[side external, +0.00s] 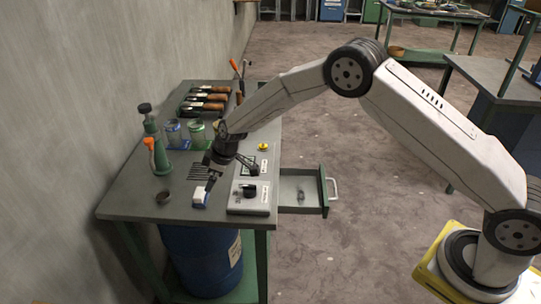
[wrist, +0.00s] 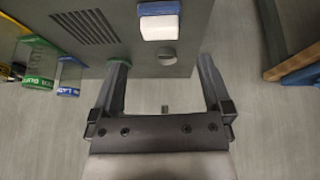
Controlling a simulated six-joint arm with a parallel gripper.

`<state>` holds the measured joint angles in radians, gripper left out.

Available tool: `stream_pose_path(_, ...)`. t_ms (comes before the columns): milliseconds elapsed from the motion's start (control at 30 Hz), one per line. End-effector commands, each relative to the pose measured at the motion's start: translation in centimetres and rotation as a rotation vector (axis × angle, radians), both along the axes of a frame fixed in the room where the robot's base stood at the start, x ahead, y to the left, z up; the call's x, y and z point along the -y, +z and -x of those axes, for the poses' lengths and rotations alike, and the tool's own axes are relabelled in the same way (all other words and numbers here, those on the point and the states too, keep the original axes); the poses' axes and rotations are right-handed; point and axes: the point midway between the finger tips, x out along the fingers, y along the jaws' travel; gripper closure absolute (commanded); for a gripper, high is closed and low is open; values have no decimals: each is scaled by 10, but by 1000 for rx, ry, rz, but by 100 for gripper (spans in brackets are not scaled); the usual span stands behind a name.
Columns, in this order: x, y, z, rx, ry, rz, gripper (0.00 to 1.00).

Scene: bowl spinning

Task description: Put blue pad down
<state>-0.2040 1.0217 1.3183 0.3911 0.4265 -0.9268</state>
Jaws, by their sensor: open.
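The blue pad (side external: 200,197), a small block with a blue part and a white part, appears to rest on the bench top near its front edge. In the wrist view the pad (wrist: 160,22) lies beyond my fingertips and apart from them. My gripper (side external: 208,182) is just behind and above the pad in the side view. In the wrist view my gripper (wrist: 163,62) has its two fingers wide apart with nothing between them.
A control box (side external: 250,195) with a black knob stands right of the pad. A green stand (side external: 157,150) and glass jars (side external: 173,133) are at the back left. Handled tools (side external: 207,97) lie farther back. A drawer (side external: 303,190) is pulled out on the right.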

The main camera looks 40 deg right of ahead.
Motion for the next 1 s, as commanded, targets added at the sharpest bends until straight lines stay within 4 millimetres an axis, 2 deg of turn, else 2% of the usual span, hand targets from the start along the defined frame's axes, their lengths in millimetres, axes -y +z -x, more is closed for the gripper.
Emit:
stream_pose_path(133, 3, 13, 4, 1, 0, 0, 0)
stream_pose_path(300, 5, 19, 7, 0, 0, 0, 0)
stream_pose_path(1000, 7, 21, 9, -2, -5, 0, 0)
